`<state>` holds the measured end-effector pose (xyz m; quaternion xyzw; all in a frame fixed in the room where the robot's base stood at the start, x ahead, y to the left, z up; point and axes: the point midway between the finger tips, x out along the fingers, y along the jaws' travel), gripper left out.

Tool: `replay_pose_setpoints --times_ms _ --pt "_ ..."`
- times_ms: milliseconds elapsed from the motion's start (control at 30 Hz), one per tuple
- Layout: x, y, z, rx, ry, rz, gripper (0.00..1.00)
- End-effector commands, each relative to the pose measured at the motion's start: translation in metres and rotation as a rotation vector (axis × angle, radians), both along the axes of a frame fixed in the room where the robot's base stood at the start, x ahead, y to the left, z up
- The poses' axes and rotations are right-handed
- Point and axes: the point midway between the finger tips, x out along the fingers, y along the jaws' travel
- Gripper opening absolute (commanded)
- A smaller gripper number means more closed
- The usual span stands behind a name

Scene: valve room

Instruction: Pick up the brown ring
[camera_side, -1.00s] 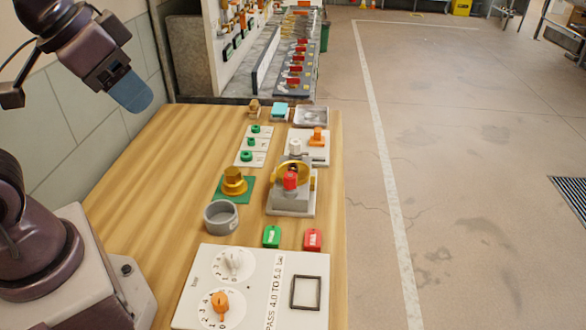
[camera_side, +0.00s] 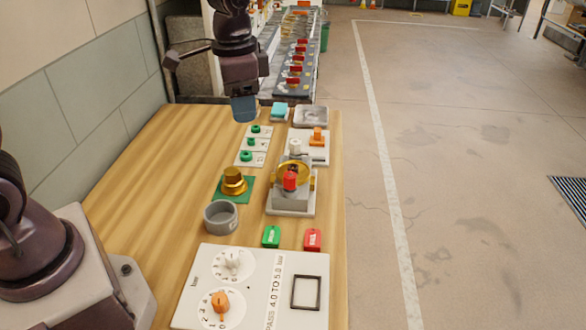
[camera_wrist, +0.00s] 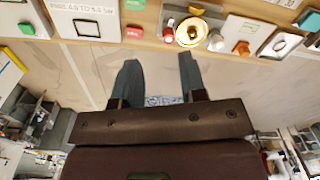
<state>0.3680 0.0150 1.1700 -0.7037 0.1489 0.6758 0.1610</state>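No brown ring can be made out clearly now. A small brown object stood at the table's far end, left of the light-blue block (camera_side: 280,110), in the earlier side view; my gripper now covers that spot. My gripper (camera_side: 245,108) points down there in the side view, with its blue-grey fingers low in front of the far end of the table. Its height above the table is hard to tell. In the wrist view my gripper (camera_wrist: 157,72) has its two fingers apart, with nothing between them.
On the wooden table (camera_side: 150,175) stand green knobs on white plates (camera_side: 251,143), a gold stepped piece (camera_side: 233,182), a grey cup (camera_side: 221,216), a valve with a yellow wheel (camera_side: 293,174), a metal tray (camera_side: 310,116) and a dial panel (camera_side: 250,288). The table's left side is clear.

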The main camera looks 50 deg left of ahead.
Motion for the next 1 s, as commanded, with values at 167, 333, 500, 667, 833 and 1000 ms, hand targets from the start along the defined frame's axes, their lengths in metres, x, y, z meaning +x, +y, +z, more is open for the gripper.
replay_pose_setpoints --times_ms 167,333,500,667,833,1000 --pt "0.057 0.006 -0.051 -0.007 0.078 -0.320 0.39" --pt "0.100 0.010 -0.083 -0.015 0.089 -0.675 0.39" --pt "0.125 0.012 -0.070 0.014 0.038 -0.956 0.39" --pt "0.125 0.012 -0.069 0.015 0.044 -1.103 0.39" --pt "0.124 0.012 -0.090 0.014 0.046 -1.133 0.39" --pt "0.123 0.012 -0.123 0.014 0.047 -1.132 0.39"
